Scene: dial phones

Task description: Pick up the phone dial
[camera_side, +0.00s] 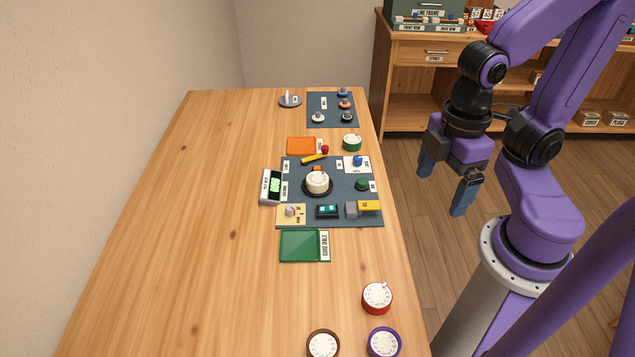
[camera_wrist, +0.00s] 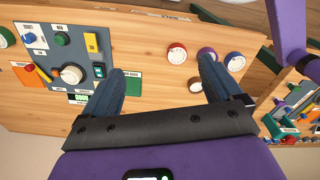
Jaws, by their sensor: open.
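Several round dials with white faces lie on the wooden table. A red dial (camera_side: 377,297), a purple dial (camera_side: 384,343) and a brown dial (camera_side: 323,345) are at the near end. A green dial (camera_side: 352,142) is beyond the dark mat. A white round knob on a dark base (camera_side: 317,182) sits mid-mat. My gripper (camera_side: 443,190) is open and empty, raised off the table's right edge, apart from every dial. Its fingers also show in the wrist view (camera_wrist: 162,68).
The mat (camera_side: 340,194) carries several small devices. A green tray (camera_side: 299,246) labelled for good dials and an orange tray (camera_side: 301,146) flank it. A white-framed display (camera_side: 270,187) stands at its left. The table's left side is clear. A wooden shelf (camera_side: 420,80) stands behind.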

